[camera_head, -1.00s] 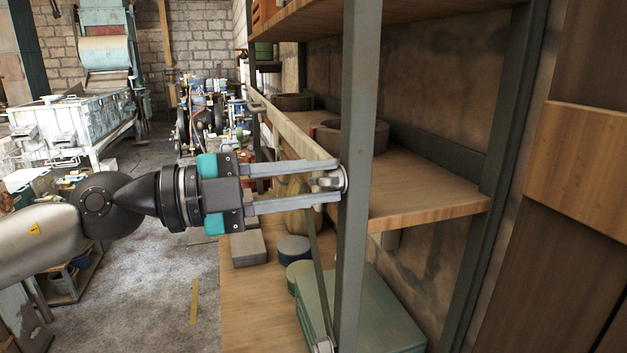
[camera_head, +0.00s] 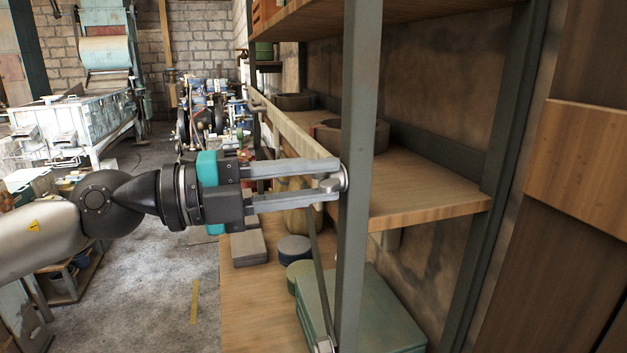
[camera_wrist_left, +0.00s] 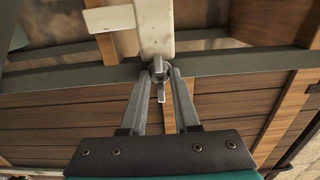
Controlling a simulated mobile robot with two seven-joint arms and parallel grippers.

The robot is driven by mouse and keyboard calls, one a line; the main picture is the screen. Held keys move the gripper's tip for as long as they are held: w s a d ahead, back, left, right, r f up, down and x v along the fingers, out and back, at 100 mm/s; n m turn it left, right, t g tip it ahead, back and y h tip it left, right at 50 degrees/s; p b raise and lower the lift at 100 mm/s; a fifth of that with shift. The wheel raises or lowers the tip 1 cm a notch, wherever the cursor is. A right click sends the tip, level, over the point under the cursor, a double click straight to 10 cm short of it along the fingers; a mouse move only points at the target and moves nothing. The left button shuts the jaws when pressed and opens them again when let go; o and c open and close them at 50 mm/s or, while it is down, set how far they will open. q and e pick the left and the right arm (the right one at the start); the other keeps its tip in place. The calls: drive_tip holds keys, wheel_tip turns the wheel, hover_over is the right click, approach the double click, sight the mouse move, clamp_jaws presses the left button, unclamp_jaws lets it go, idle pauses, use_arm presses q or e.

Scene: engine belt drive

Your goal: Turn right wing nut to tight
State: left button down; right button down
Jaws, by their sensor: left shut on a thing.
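The grey metal wing nut (camera_head: 329,184) sits on the grey-green shelf post, at the end where the wooden rail and a thin diagonal brace meet it. My left gripper (camera_head: 332,180) comes in level from the left, with its two fingers shut on this wing nut. In the left wrist view the wing nut (camera_wrist_left: 159,70) shows between the tips of the left gripper (camera_wrist_left: 159,76), one wing pointing up and one down. The fingers partly cover the nut in the head view. My right gripper is not in view.
The post (camera_head: 356,230) stands just behind the fingertips. The wooden shelf (camera_head: 430,190) extends to its right. Below lie a green case (camera_head: 375,320) and round tins (camera_head: 293,248) on a wooden board. A second fastener (camera_head: 323,345) sits low on the post.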

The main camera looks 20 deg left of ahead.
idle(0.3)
use_arm(q)
drive_tip(key=c, duration=0.6)
unclamp_jaws()
drive_tip(key=shift+c, duration=0.2)
drive_tip(key=b+v, duration=1.5)
drive_tip(key=b, duration=0.3)
drive_tip(key=shift+s, duration=0.1)
idle(0.4)
